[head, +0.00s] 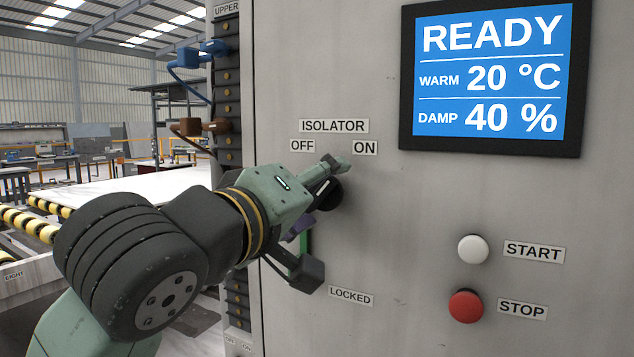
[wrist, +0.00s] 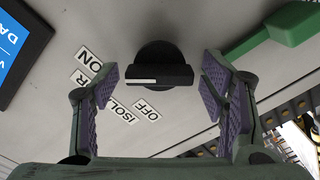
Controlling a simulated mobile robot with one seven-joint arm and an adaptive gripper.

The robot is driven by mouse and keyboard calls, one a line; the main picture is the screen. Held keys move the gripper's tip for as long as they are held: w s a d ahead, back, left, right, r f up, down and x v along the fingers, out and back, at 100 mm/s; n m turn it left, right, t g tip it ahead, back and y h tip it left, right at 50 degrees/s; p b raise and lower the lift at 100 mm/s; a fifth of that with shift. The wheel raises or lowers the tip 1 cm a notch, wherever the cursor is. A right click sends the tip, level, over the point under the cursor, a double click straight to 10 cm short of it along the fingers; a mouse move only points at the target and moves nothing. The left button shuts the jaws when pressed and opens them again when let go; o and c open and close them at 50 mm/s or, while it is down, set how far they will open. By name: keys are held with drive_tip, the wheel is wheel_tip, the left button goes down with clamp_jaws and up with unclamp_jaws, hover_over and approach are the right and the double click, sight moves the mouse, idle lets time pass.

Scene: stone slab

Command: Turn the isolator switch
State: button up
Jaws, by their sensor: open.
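The isolator switch is a round black knob with a bar handle (wrist: 172,75). In the head view its dark edge (head: 331,195) shows behind my fingers, below the ISOLATOR, OFF and ON labels. In the wrist view a white line on the handle points left, to the side of the ON label (wrist: 90,57), not to the OFF label (wrist: 147,108). My gripper (wrist: 160,88) is open, with one purple-padded finger on each side of the handle and gaps on both sides. In the head view my gripper (head: 327,182) reaches the panel at the knob.
The white START button (head: 473,249), red STOP button (head: 466,306) and READY screen (head: 490,75) are to the right. Blue and brown levers (head: 205,127) stand at upper left.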

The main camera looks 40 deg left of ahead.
drive_tip(key=shift+w, duration=0.1)
drive_tip(key=shift+c, duration=0.5)
drive_tip(key=c, duration=1.1)
